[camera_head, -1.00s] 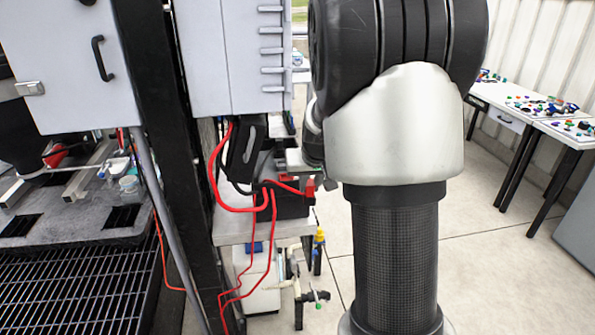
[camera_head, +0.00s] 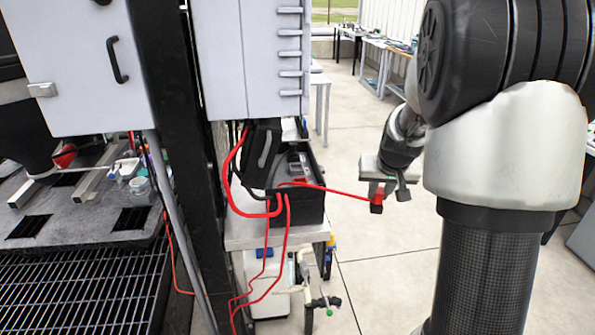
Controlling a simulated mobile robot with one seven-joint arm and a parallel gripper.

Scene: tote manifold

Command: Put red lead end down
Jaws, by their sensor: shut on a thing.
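My gripper (camera_head: 385,190) is at the right of the tote, out over the floor. It is shut on the red lead end (camera_head: 377,201), a small red and dark block that hangs at its fingertips. The red lead (camera_head: 338,191) runs taut from the lead end leftward to the black tote (camera_head: 300,206). The lead end is in the air, clear of the tote and the shelf. My fingers are small in view and partly hide it.
The tote stands on a light shelf (camera_head: 240,235) beside a black post (camera_head: 195,180). More red cables (camera_head: 240,205) loop at its left. Pipes and a white container (camera_head: 265,285) sit below. Tiled floor (camera_head: 385,285) is open below my gripper. Tables stand far back.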

